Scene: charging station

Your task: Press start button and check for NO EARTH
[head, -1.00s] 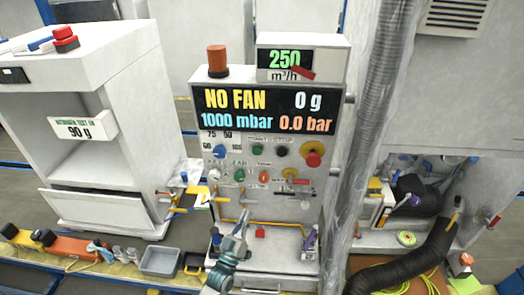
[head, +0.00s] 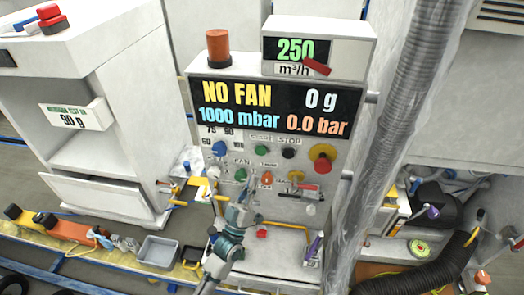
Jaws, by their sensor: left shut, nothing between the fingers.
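The charging station panel (head: 335,165) stands in front of me. Its display (head: 280,108) reads NO FAN, 0 g, 1000 mbar and 0.0 bar; NO EARTH does not show. A green button (head: 260,151) sits below the display, beside a black button (head: 288,153) under a STOP label. The green button's own label is too blurred to read surely. My left gripper (head: 243,190) is shut and empty, pointing up in front of the lower panel, below the green button. I cannot tell if it touches the panel. My right gripper is not in view.
A red emergency knob (head: 322,157) on yellow, a blue knob (head: 219,149) and an orange switch (head: 267,178) share the panel. A thick wrapped hose (head: 398,130) runs along its right side. A grey bin (head: 159,251) stands at lower left.

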